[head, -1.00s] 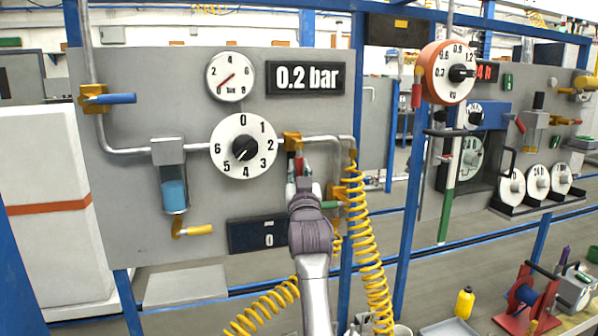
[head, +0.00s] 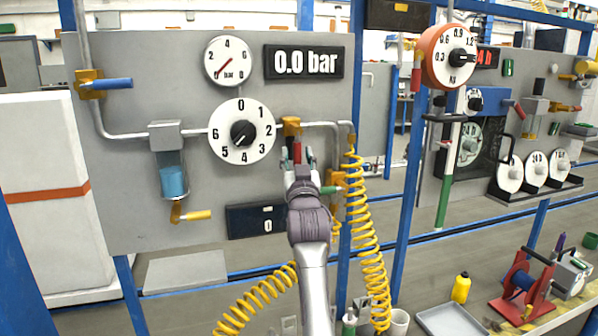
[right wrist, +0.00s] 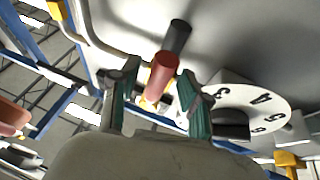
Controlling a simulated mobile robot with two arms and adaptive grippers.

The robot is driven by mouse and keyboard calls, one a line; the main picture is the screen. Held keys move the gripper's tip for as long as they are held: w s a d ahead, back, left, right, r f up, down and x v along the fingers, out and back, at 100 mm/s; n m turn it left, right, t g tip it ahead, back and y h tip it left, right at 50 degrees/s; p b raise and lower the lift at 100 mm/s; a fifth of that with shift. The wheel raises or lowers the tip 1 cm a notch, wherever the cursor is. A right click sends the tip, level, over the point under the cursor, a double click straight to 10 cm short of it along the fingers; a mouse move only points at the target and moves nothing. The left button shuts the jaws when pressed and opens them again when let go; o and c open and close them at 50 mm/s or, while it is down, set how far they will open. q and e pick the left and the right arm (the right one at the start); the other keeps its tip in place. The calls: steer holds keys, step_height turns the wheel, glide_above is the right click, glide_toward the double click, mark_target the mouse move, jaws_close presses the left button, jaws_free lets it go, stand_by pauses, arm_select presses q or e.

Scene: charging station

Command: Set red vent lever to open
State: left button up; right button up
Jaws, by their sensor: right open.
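The red vent lever (head: 297,151) hangs down below a yellow valve body (head: 291,127) on the pipe, right of the numbered dial. In the right wrist view the lever (right wrist: 162,75) is a red cylinder with a dark end or shadow beyond it. My right gripper (head: 299,160) is open at the lever. In the right wrist view its two green-padded fingers (right wrist: 158,92) stand on either side of the lever, with gaps visible. The fingers partly hide the lever's lower end in the head view. My left gripper is not in view.
The dial (head: 242,131) is just left of the lever. The display (head: 304,62) reads 0.0 bar, and the small gauge (head: 229,62) points near 0. A yellow coiled hose (head: 361,220) hangs to the right. A blue-handled valve (head: 104,84) is at the upper left.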

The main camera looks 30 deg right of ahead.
steer(key=v, duration=1.1)
steer(key=shift+s+a, duration=0.1)
